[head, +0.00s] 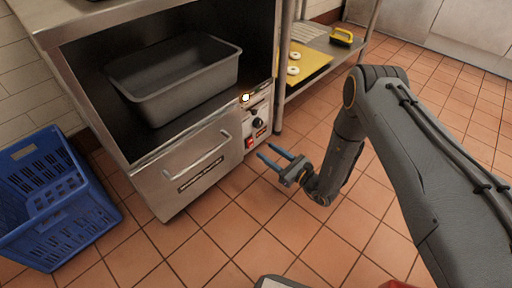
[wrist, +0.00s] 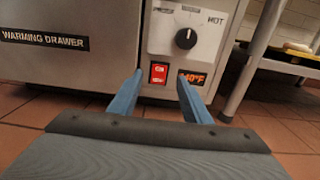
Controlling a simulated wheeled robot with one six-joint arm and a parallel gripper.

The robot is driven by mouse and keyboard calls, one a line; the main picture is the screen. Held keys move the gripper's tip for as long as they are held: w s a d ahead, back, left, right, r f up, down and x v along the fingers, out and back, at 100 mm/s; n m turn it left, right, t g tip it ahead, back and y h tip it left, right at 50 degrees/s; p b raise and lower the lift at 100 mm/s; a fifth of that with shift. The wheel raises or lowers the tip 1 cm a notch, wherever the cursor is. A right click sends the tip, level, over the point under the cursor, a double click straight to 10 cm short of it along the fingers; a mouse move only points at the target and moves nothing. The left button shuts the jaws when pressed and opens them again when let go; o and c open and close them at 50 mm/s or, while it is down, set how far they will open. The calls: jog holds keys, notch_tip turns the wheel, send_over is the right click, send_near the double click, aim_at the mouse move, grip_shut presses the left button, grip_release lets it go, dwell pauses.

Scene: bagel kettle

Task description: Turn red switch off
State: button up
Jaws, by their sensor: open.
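In the head view the red switch (head: 249,142) is small, low on the panel. My gripper (head: 273,151) has two blue fingers pointing at the panel. In the wrist view my gripper (wrist: 156,82) is open and empty, its fingers on either side of the switch in the picture. A gap to the panel shows in the head view. The switch appears lit; its exact tilt is unclear.
The warming drawer (head: 190,170) with its handle is left of the panel, a grey bin (head: 185,85) above it. A blue crate (head: 60,205) stands on the floor at left. A metal shelf (head: 318,45) is to the right. The tiled floor around my gripper is clear.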

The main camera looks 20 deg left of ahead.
aim_at(250, 139)
jog(key=b+x, duration=0.3)
jog(key=x, duration=0.4)
jog(key=shift+w+a, duration=0.1)
jog(key=shift+a, duration=0.15)
jog(key=shift+c, duration=0.2)
